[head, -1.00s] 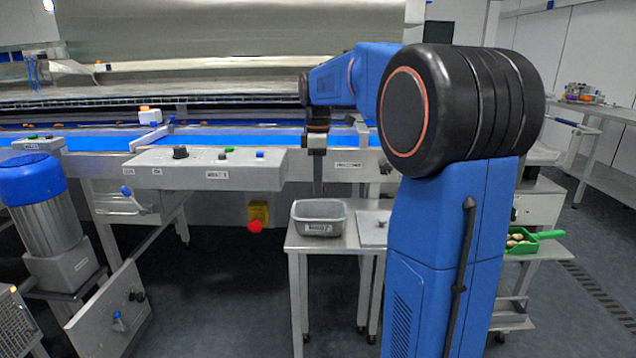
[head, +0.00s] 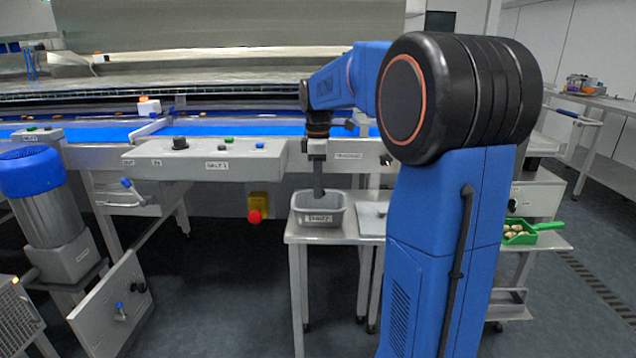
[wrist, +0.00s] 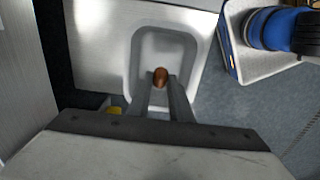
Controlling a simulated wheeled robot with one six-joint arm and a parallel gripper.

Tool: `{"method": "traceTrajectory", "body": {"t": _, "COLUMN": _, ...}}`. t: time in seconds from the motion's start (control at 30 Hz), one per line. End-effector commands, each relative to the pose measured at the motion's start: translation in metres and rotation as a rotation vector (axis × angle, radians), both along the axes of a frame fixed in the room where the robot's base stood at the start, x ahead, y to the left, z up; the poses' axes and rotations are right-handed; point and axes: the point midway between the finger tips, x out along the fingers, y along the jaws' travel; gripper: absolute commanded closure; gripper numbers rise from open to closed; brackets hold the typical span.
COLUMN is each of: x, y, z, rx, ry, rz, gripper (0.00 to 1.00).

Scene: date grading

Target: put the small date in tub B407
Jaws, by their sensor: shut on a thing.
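The small date (wrist: 160,77) is brown and shows in the wrist view between the tips of my gripper (wrist: 160,84), which is shut on it. Behind it in that view lies the inside of a grey tub (wrist: 196,50). In the head view the tub (head: 343,216) stands on a small steel table, with a label on its front that is too small to read surely. My gripper (head: 319,194) points straight down there, its tips at the tub's opening. The date is hidden in the head view.
The steel table (head: 300,236) also bears a flat grey plate (head: 373,222) right of the tub. A conveyor with a blue belt (head: 240,129) and a control panel (head: 205,162) are behind.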

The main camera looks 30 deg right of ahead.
Motion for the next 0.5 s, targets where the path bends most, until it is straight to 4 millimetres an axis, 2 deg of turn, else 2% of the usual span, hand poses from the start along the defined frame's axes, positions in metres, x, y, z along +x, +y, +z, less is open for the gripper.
{"method": "traceTrajectory", "body": {"t": 0.5, "x": 0.0, "y": 0.0, "z": -0.02, "rx": 0.001, "ry": 0.001, "rz": 0.0, "gripper": 0.89}}
